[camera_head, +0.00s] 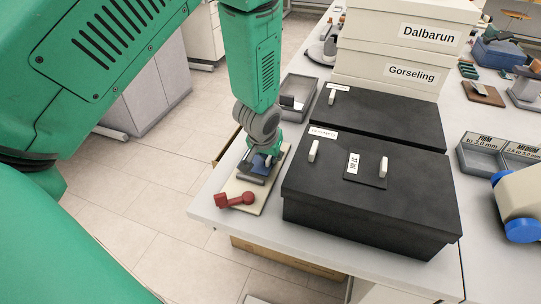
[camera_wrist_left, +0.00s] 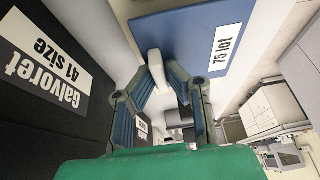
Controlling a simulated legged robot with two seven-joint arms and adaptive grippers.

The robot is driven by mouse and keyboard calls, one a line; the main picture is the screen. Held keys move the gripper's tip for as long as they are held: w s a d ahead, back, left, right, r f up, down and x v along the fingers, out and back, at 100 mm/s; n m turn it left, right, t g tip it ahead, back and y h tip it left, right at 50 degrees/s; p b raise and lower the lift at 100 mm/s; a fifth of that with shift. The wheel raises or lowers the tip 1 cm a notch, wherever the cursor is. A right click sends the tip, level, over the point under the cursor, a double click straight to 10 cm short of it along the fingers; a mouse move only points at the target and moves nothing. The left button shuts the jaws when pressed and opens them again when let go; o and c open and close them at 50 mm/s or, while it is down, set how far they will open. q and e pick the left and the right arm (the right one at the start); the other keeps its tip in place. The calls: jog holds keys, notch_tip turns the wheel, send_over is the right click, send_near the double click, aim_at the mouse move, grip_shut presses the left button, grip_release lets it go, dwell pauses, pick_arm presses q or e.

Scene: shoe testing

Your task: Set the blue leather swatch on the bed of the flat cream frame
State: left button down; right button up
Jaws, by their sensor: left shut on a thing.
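My left gripper (camera_head: 262,159) points down over the flat cream frame (camera_head: 244,187) at the left edge of the table. It is shut on the white knob of the blue leather swatch (camera_head: 252,177). In the left wrist view the swatch (camera_wrist_left: 185,35) bears a white "75 lot" label, and the fingers (camera_wrist_left: 155,75) close around its white knob. The swatch is over the frame's bed; I cannot tell whether it touches. A red lever (camera_head: 236,200) sits at the frame's near end. My right gripper is not in view.
A black box (camera_head: 370,215) stands close to the frame's right, with another black box (camera_head: 375,118) behind it. Cream boxes (camera_head: 400,60) are stacked further back. A grey tray (camera_head: 297,92) lies beyond the frame. The table edge is just left of it.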

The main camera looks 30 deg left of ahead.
pick_arm(q)
jog(key=shift+f+b, duration=0.55)
jog(key=shift+f, duration=0.4)
jog(key=c, duration=1.5)
grip_release()
jog(key=shift+c, duration=0.2)
jog(key=shift+r, duration=0.15)
jog(key=v, duration=1.1)
jog(key=shift+r, duration=0.3)
jog(key=shift+s, duration=0.1)
